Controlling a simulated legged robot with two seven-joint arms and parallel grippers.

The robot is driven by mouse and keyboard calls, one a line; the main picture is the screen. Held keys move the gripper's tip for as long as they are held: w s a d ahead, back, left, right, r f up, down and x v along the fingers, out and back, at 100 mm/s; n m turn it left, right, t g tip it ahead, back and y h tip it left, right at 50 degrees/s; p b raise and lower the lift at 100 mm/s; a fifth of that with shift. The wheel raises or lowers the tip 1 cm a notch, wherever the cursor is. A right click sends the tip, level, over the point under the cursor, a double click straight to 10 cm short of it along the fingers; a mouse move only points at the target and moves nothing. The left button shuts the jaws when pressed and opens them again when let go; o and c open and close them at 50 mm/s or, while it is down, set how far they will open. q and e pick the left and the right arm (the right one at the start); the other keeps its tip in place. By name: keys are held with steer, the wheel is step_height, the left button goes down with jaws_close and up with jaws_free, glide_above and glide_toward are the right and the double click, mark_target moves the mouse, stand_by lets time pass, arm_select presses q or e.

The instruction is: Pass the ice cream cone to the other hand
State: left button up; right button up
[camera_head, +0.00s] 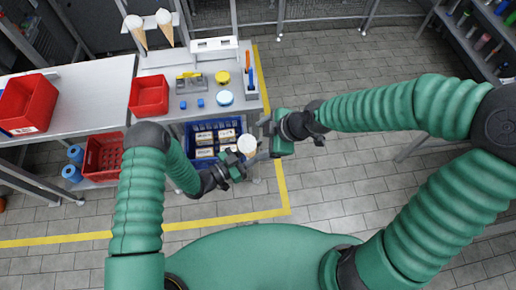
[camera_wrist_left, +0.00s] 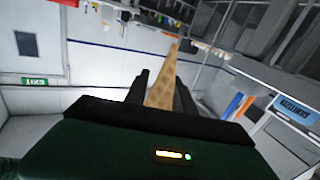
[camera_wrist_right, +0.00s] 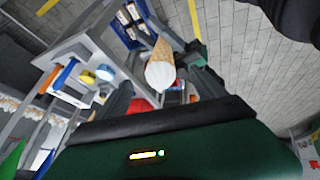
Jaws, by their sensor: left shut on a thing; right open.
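The ice cream cone shows its white scoop (camera_head: 247,143) in the head view, between my two grippers. My left gripper (camera_head: 247,162) is shut on the cone. In the left wrist view the tan wafer (camera_wrist_left: 162,82) stands between the left fingers (camera_wrist_left: 160,92). My right gripper (camera_head: 264,139) is open just right of the scoop. In the right wrist view the cone (camera_wrist_right: 160,65) appears scoop-first beyond and between the spread right fingers (camera_wrist_right: 162,92). I cannot tell whether the right fingers touch it.
Two more cones (camera_head: 136,31) (camera_head: 165,28) stand at the back of the workbench. The bench holds a red bin (camera_head: 149,94) and small tools. A blue crate (camera_head: 198,127) with boxes is below, behind my left gripper. Floor (camera_head: 335,180) to the right is clear.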

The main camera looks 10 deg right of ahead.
steer(key=v, duration=0.5)
steer(key=s+d+f+m+g+h, duration=0.2)
steer(key=s+d+f+m, duration=0.15)
steer(key=f+m, duration=0.2)
steer(key=s+d+m+h, duration=0.3)
steer(key=d+m, duration=0.4)
steer(key=m, duration=0.4)
steer(key=shift+s+r+t, duration=0.2)
steer(key=shift+r+t, duration=0.05)
steer(key=shift+t, duration=0.15)
